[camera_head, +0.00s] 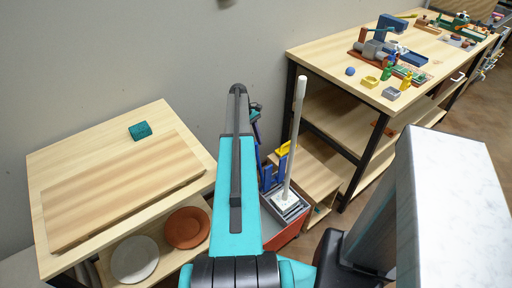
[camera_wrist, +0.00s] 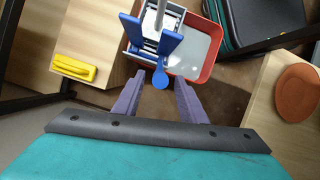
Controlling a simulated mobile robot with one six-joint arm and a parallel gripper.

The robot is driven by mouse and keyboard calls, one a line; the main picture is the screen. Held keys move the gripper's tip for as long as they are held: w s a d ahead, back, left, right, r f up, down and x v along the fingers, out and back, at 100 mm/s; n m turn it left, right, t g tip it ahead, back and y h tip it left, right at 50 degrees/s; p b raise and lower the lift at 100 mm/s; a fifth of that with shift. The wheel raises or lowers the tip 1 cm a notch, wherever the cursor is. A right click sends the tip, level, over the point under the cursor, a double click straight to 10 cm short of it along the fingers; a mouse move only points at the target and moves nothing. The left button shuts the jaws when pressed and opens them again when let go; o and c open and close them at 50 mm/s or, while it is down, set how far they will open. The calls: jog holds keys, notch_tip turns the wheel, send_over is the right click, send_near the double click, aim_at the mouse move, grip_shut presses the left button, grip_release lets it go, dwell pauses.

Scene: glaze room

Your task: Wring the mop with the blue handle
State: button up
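A red bucket (camera_wrist: 208,70) with grey water stands on the floor; it also shows in the head view (camera_head: 287,238). A grey wringer (camera_wrist: 143,37) sits on it. A mop with a pale pole (camera_head: 296,130) stands in the wringer, its white head (camera_head: 286,202) inside. Blue parts of the wringer (camera_wrist: 158,48) include a lever with a round blue end (camera_wrist: 160,80). In the wrist view my gripper (camera_wrist: 159,86) is open, with the lever's round end between or just beyond its fingertips. Contact cannot be told. In the head view my arm hides part of the bucket.
A low wooden surface with a yellow object (camera_wrist: 75,68) is beside the bucket. A wooden table (camera_head: 120,190) with a teal block (camera_head: 140,130) stands left, plates (camera_head: 187,228) below. A workbench (camera_head: 340,55) with tools stands right.

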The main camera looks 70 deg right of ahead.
jog(key=shift+x, duration=1.45)
grip_shut()
